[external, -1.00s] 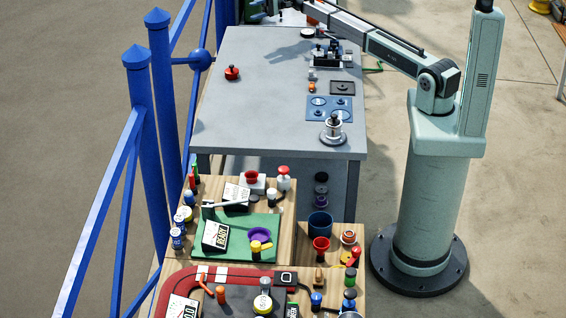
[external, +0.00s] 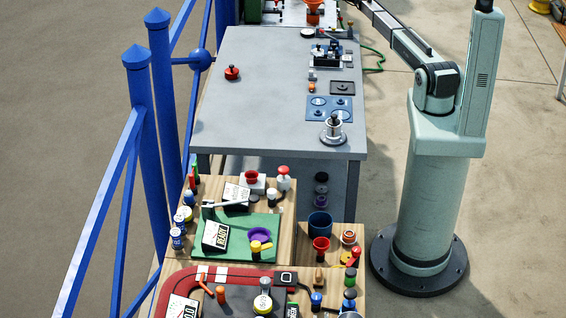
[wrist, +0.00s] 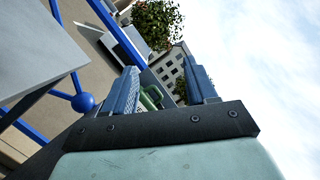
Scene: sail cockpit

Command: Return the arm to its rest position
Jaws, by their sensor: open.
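My gripper (wrist: 162,88) shows in the wrist view with its two blue ridged fingers apart and nothing between them. Behind the fingers are a green shape, a building, a tree and sky. In the external view my gripper is out of frame; only my pale green column and part of my arm show, with the arm reaching out past the top edge, above the right side of the grey table (external: 262,105).
A blue railing (external: 150,130) runs along the left. Wooden benches with cups, bottles and small devices (external: 240,236) stand in front. The grey table holds a red knobbed piece (external: 232,73), a blue plate (external: 330,108) and a metal-and-black device (external: 326,55). Its middle is clear.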

